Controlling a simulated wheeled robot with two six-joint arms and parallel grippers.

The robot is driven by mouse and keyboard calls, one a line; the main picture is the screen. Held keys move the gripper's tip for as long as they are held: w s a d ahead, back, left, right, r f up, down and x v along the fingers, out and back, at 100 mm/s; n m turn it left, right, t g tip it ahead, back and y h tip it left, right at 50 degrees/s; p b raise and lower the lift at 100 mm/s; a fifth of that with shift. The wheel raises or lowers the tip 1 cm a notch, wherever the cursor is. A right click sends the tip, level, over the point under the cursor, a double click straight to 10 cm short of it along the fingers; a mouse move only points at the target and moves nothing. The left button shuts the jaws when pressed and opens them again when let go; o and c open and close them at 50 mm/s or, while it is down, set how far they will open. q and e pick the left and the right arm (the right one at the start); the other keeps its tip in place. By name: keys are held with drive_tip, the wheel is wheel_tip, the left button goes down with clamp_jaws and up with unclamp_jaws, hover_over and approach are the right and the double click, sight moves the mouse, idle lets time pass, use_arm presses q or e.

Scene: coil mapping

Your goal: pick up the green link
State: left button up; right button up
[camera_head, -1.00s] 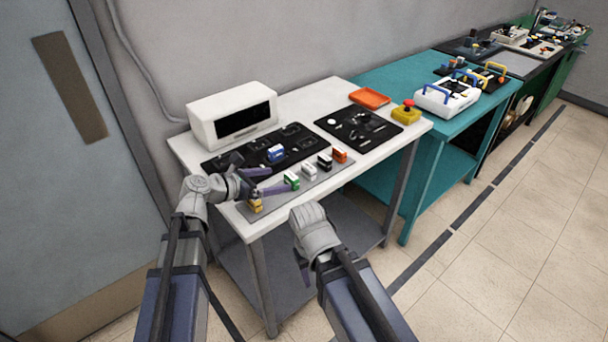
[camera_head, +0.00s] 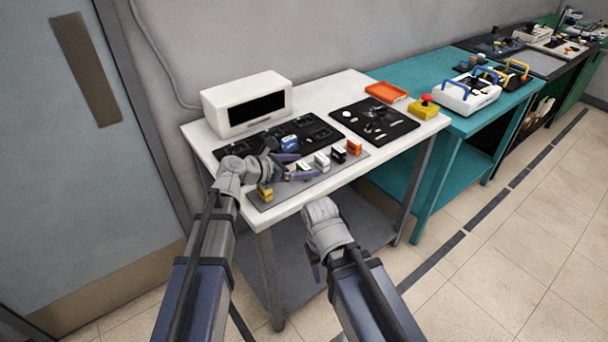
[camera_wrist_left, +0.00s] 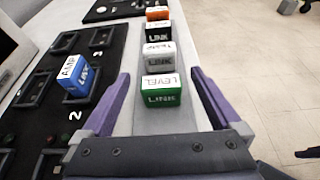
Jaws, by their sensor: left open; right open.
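The green link (camera_wrist_left: 161,97) is a block with a white top marked LEVEL and a green side marked LINK. It stands on a grey strip (camera_wrist_left: 150,122) in the left wrist view. My left gripper (camera_wrist_left: 166,92) is open, its purple fingers on either side of the block's near end, with a gap to each side. In the head view the green link (camera_head: 304,167) is partly hidden by my left gripper (camera_head: 298,166). My right gripper (camera_head: 317,268) hangs low in front of the table, partly hidden by its own wrist.
White, black and orange link blocks (camera_wrist_left: 158,56) stand in a row beyond the green one. A blue AMP block (camera_wrist_left: 78,76) sits on the black board (camera_wrist_left: 50,110) to the left. A yellow block (camera_head: 265,193) stands at the strip's near end.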

sight(306, 165)
use_arm(q)
drive_tip(key=shift+x, duration=0.85)
drive_tip(key=c, duration=1.4)
drive_tip(key=shift+c, duration=0.3)
drive_tip(key=shift+r, duration=0.15)
wheel_tip(306, 165, up, 11)
drive_tip(key=p, duration=1)
drive_tip(key=shift+f+p, duration=0.2)
drive_tip(key=shift+p, duration=0.1)
